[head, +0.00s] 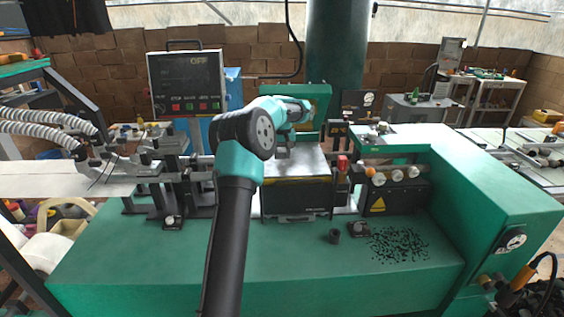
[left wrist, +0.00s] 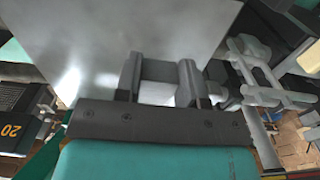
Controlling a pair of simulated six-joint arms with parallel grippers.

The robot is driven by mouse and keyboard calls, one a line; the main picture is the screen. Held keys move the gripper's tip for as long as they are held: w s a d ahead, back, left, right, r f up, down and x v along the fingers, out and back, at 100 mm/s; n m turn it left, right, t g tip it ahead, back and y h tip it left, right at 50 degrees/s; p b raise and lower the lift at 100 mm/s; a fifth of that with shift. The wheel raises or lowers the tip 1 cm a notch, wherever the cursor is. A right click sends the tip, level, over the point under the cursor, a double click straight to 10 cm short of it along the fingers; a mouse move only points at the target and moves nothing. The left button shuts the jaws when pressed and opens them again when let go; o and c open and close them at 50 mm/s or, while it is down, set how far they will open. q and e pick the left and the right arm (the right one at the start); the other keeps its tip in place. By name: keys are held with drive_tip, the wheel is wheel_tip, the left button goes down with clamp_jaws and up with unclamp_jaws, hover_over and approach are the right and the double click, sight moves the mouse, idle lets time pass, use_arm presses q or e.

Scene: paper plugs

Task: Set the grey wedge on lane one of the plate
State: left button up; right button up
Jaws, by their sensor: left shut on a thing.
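My left gripper (head: 284,152) points down just over the shiny grey plate (head: 308,168) at the middle of the machine. In the left wrist view its two dark fingers (left wrist: 160,82) are shut on a small grey block, which I take to be the grey wedge (left wrist: 160,70). The plate (left wrist: 90,35) fills the upper left of that view beneath the fingers. I cannot tell whether the wedge touches the plate. No lane markings can be made out. In the head view the wedge is too small to make out clearly. My right gripper is not in view.
A green upright guard (head: 312,100) stands behind the plate. A red-topped post (head: 342,163) and several round knobs (head: 395,174) are to its right. A dark cylinder (head: 335,236) and scattered black bits (head: 398,244) lie on the green bench top. A control panel (head: 187,82) stands at left.

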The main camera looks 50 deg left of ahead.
sight(282, 167)
use_arm(q)
drive_tip(key=shift+w+a, duration=0.15)
drive_tip(key=shift+a, duration=0.05)
drive_tip(key=shift+f, duration=1.8)
drive_tip(key=o, duration=1)
drive_tip(key=shift+f, duration=0.1)
wheel_tip(282, 167, up, 12)
drive_tip(key=shift+r, duration=0.15)
